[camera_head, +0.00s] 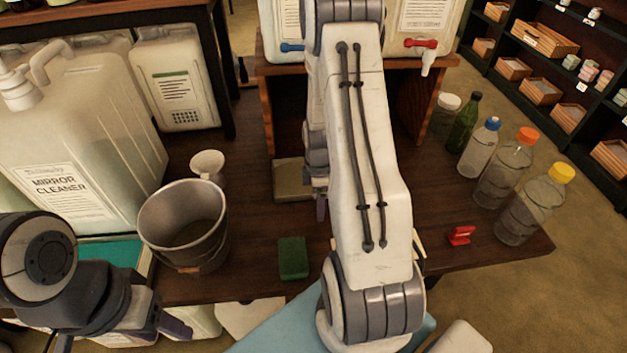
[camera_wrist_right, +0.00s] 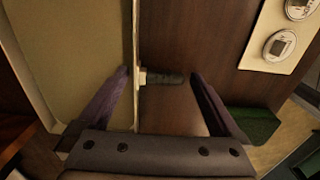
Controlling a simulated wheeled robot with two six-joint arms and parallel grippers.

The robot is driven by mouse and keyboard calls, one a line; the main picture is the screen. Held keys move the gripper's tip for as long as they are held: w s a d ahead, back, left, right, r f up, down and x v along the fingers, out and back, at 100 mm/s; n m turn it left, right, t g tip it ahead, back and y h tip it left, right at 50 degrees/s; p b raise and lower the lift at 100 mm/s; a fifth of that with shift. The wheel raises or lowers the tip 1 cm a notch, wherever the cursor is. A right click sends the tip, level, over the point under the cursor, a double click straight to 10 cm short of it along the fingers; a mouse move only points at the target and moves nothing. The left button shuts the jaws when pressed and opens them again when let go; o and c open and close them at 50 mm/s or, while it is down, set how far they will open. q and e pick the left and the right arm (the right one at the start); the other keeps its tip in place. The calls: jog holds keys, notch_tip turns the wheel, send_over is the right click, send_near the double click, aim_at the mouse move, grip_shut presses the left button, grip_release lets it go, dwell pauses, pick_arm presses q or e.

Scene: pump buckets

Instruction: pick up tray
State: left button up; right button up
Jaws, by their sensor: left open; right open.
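The beige tray (camera_head: 292,182) lies on the dark wooden table under the raised shelf, partly hidden by my right arm. In the right wrist view it fills the left side as a pale panel (camera_wrist_right: 75,45) with a raised rim. A short dark handle-like piece (camera_wrist_right: 165,78) sticks out from that rim. My right gripper (camera_wrist_right: 160,95) is open, with its purple fingers on either side of the rim and the dark piece. Contact cannot be told. My left gripper (camera_head: 172,325) is open at the table's front left, below the bucket and away from the tray.
A metal bucket (camera_head: 183,228) and a large mirror cleaner jug (camera_head: 75,150) stand at left. A green block (camera_head: 293,258) lies near the front edge. Several bottles (camera_head: 515,175) and a red clip-like item (camera_head: 460,236) are at right. A white plate with round devices (camera_wrist_right: 262,28) shows beyond the gripper.

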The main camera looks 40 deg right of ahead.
jog(key=c, duration=1.3)
jog(key=shift+c, duration=1.4)
jog(key=shift+r, duration=0.1)
jog(key=shift+r, duration=0.1)
